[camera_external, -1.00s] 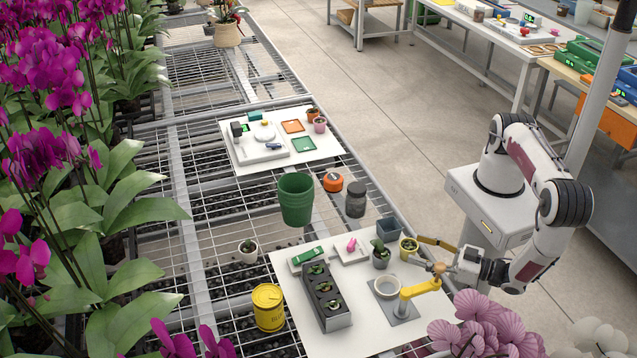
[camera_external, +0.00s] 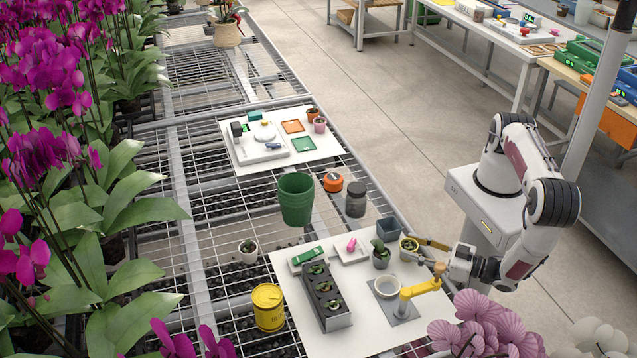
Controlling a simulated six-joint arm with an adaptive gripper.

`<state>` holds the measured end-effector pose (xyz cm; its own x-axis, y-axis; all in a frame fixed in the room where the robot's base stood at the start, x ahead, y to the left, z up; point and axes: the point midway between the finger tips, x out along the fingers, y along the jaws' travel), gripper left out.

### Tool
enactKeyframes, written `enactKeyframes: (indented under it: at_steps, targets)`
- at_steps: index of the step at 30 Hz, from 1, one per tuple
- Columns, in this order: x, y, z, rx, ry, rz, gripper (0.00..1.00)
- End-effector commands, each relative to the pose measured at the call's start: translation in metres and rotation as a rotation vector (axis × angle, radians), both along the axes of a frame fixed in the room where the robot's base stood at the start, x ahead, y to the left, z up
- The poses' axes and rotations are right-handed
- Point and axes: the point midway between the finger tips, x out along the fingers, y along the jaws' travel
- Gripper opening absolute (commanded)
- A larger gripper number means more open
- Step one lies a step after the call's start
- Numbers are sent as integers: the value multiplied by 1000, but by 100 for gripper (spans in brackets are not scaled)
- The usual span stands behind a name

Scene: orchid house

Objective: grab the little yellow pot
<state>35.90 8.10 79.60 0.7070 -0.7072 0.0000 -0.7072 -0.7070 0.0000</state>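The little yellow pot (camera_external: 409,250) holds a small green plant. It stands upright at the right edge of the white board (camera_external: 372,336), next to a blue-grey square pot (camera_external: 387,229) and a grey pot with a plant (camera_external: 380,259). My gripper (camera_external: 418,247) reaches in from the right, with its fingertips at the yellow pot's right side. One finger shows clearly on the far side. The other is hard to make out near the wooden knob of a yellow lever (camera_external: 418,289). Whether the fingers touch the pot is too small to tell.
The lever device stands just in front of my gripper, beside a white round dish (camera_external: 387,284). A dark tray of seedlings (camera_external: 325,296), a yellow can (camera_external: 268,307) and a green bucket (camera_external: 296,200) are further left. Pink orchids (camera_external: 485,325) rise near my wrist.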

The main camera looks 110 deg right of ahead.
Motion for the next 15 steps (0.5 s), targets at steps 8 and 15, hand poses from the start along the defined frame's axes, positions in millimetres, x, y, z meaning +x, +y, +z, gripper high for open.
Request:
enactKeyframes:
  at_steps: [8,15]
  targets:
    - [0,0,0,0,0,0,14]
    - [0,0,2,0,0,0,14]
